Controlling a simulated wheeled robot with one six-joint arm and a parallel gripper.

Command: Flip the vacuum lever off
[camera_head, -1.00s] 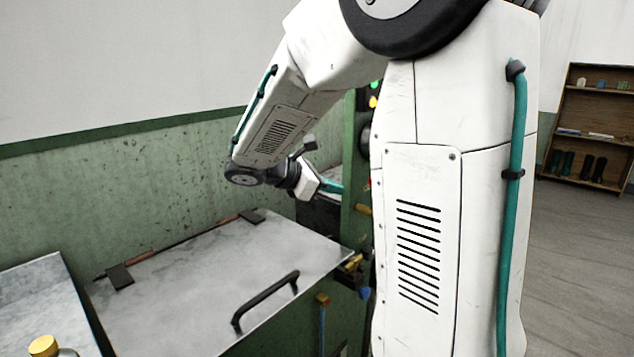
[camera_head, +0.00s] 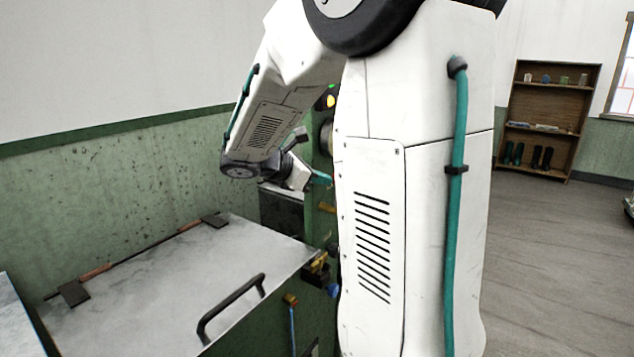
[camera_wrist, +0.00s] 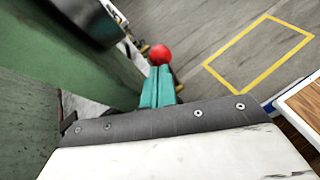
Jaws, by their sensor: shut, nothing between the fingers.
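A round red knob (camera_wrist: 160,54) shows in the wrist view, just beyond my teal fingertips; it looks like the end of the vacuum lever. The lever's shaft is hidden, and I cannot tell whether the fingers touch the knob. My gripper (camera_wrist: 158,73) is shut and empty, its fingers side by side. In the head view my gripper (camera_head: 322,178) is beside the green machine panel (camera_head: 322,215), and my arm hides most of that panel. I cannot make out the red knob in the head view.
A basin with a grey metal lid (camera_head: 150,290) and a dark handle (camera_head: 232,305) stands at the front left. Brass fittings (camera_head: 319,262) stick out by its corner. A wooden shelf (camera_head: 546,130) stands at the far right, with open floor (camera_head: 560,250) before it.

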